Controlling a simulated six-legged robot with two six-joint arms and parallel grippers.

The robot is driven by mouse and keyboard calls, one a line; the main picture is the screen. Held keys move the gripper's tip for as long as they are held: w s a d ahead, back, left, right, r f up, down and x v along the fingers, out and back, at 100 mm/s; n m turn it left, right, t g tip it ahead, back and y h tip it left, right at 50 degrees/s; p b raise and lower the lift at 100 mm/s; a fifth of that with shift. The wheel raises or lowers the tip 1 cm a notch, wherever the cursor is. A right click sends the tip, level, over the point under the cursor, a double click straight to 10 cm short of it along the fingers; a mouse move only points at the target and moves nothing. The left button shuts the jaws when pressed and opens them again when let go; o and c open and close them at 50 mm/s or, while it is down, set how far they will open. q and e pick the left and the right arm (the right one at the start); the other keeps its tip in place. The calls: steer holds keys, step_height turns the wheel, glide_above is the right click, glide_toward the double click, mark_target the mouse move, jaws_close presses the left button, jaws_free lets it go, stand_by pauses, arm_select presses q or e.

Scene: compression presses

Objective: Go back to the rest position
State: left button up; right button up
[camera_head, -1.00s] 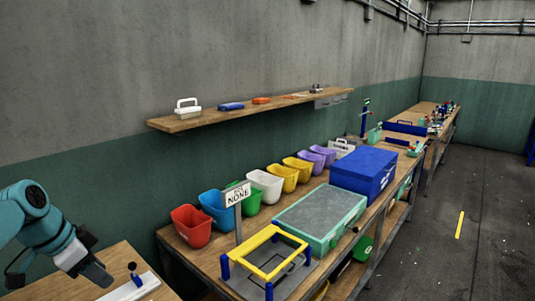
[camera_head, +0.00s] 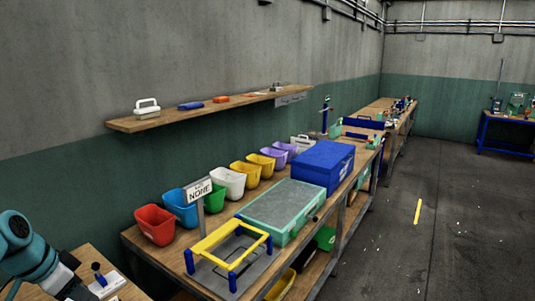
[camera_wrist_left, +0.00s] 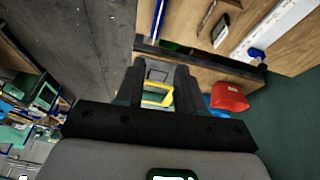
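My left arm enters the head view at the lower left, and the tip of its gripper (camera_head: 78,292) is cut by the bottom edge, over a small wooden bench (camera_head: 112,272). In the left wrist view the two dark fingers of my left gripper (camera_wrist_left: 158,80) stand apart with nothing between them. Through the gap the yellow frame (camera_wrist_left: 158,97) shows farther off. My right gripper is in neither view.
A long workbench holds the yellow frame (camera_head: 225,238), a teal-edged case (camera_head: 283,212), a blue box (camera_head: 322,167) and several coloured bins, with a red bin (camera_head: 156,225) nearest. A wall shelf (camera_head: 200,110) hangs above. The floor (camera_head: 450,220) at right is open.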

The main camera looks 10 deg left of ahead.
arm_select(q)
steer(key=d+f+n+g, duration=0.1)
steer(key=d+f, duration=0.5)
steer(key=f, duration=0.3)
steer(key=d+f+n+h, duration=0.1)
steer(key=d+f, duration=0.4)
steer(key=f, duration=0.4)
steer(key=d+f+n+g, duration=0.1)
steer(key=d+f, duration=0.5)
steer(key=f, duration=0.2)
steer(key=s+d+f+n+g+b, duration=0.1)
steer(key=s+d+f+n, duration=0.1)
steer(key=s+d+f, duration=0.6)
steer(key=s+d+f+n, duration=0.2)
steer(key=s+d+f, duration=0.35)
steer(key=s, duration=0.45)
step_height(320, 180, down, 8)
steer(key=b, duration=0.9)
steer(key=shift+w+d+h, duration=0.2)
steer(key=shift+d+h, duration=0.15)
steer(key=shift+h, duration=0.05)
